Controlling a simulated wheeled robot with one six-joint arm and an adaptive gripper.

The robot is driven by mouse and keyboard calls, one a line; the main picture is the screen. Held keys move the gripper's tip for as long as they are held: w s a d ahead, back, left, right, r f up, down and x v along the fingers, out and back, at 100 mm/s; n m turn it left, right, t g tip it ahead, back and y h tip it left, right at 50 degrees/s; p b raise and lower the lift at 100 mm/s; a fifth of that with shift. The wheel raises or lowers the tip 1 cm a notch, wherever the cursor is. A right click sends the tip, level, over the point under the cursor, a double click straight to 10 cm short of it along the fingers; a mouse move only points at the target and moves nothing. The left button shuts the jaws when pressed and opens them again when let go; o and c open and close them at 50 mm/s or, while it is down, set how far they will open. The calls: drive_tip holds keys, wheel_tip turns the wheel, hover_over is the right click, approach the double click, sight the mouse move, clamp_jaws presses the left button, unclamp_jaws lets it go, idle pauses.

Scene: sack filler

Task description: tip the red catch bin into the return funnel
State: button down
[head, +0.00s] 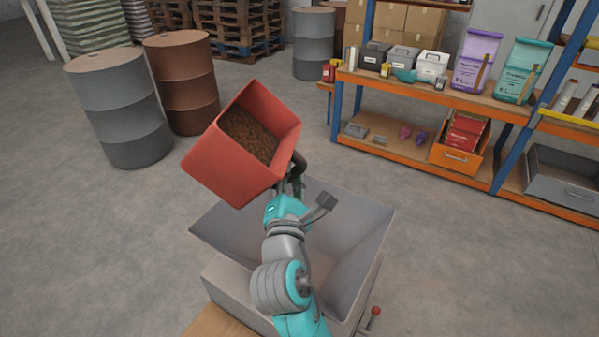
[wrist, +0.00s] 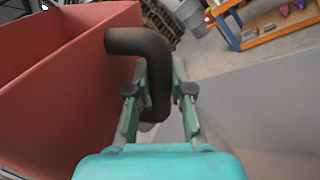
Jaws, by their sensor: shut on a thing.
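The red catch bin (head: 215,160) is held up in the air, tilted, with brown granular material (head: 248,135) inside it. In the wrist view the bin (wrist: 60,80) fills the left side. My gripper (head: 290,180) is shut on the bin's dark bent handle (wrist: 155,75), which passes between the fingers (wrist: 158,105). The grey return funnel (head: 355,245) is a wide square hopper below my gripper and arm. The bin is above and beyond its far left edge. My arm hides part of the funnel's inside.
Grey (head: 118,110) and rust-brown (head: 182,82) drums stand at the back left. A shelf (head: 425,80) with boxes, bags and an orange bin stands at the back right. A red-knobbed lever (head: 374,312) is at the funnel's front right. Floor between is clear.

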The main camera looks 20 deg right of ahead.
drive_tip(key=m, duration=0.1)
drive_tip(key=w+a+f+m, duration=0.1)
drive_tip(key=m, duration=0.1)
drive_tip(key=a+m+h, duration=0.1)
drive_tip(key=shift+w+f, duration=0.15)
drive_tip(key=shift+f, duration=0.15)
drive_tip(key=m, duration=0.1)
drive_tip(key=a+f+m, duration=0.1)
drive_tip(key=m, duration=0.1)
drive_tip(key=shift+w+f+h, duration=0.15)
drive_tip(key=shift+w+h, duration=0.2)
drive_tip(key=shift+h, duration=0.05)
drive_tip(key=m, duration=0.2)
drive_tip(key=a+m, duration=0.1)
drive_tip(key=shift+w+f+g+h, duration=0.25)
drive_tip(key=shift+w+g+h, duration=0.05)
drive_tip(key=shift+w+a+r+m, duration=0.15)
drive_tip(key=shift+m, duration=0.65)
drive_tip(key=m, duration=0.1)
drive_tip(key=r+m+h, duration=0.1)
drive_tip(key=m, duration=0.1)
drive_tip(key=r+m+g, duration=0.1)
drive_tip(key=shift+w+a, duration=0.25)
drive_tip(key=shift+a, duration=0.15)
drive_tip(key=shift+w+a+r+m+g+h, duration=0.1)
drive_tip(key=shift+r+m+g+h, duration=0.3)
drive_tip(key=shift+m, duration=0.85)
drive_tip(key=shift+r+m+g+h, duration=0.1)
drive_tip(key=shift+r+m, duration=0.55)
drive_tip(key=shift+m, duration=0.6)
